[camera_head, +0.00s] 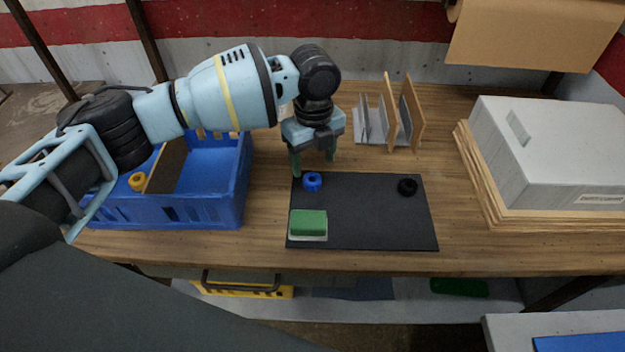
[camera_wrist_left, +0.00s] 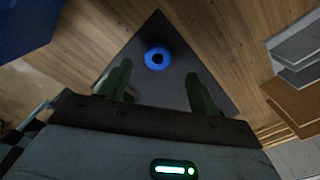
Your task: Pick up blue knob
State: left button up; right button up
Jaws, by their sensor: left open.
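The blue knob (camera_head: 312,182) is a small ring-shaped piece with a dark centre. It sits on the black mat (camera_head: 365,212) near its far left corner. In the left wrist view the blue knob (camera_wrist_left: 157,58) lies ahead of and between the two green fingers. My left gripper (camera_head: 313,165) is open and empty, pointing down just behind the knob and above it. It also shows in the left wrist view (camera_wrist_left: 160,88), with its fingers spread wide and apart from the knob. My right gripper is not in view.
A green block (camera_head: 308,223) and a black knob (camera_head: 407,186) are on the mat. A blue crate (camera_head: 205,212) holding a yellow knob (camera_head: 138,181) stands left. A rack with upright boards (camera_head: 391,112) is behind, and a grey box (camera_head: 550,150) is right.

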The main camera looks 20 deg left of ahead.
aim_at(312, 178)
pick_arm(q)
jog(key=shift+s+a+f, duration=0.15)
jog(key=shift+f, duration=2.45)
jog(key=c, duration=1.1)
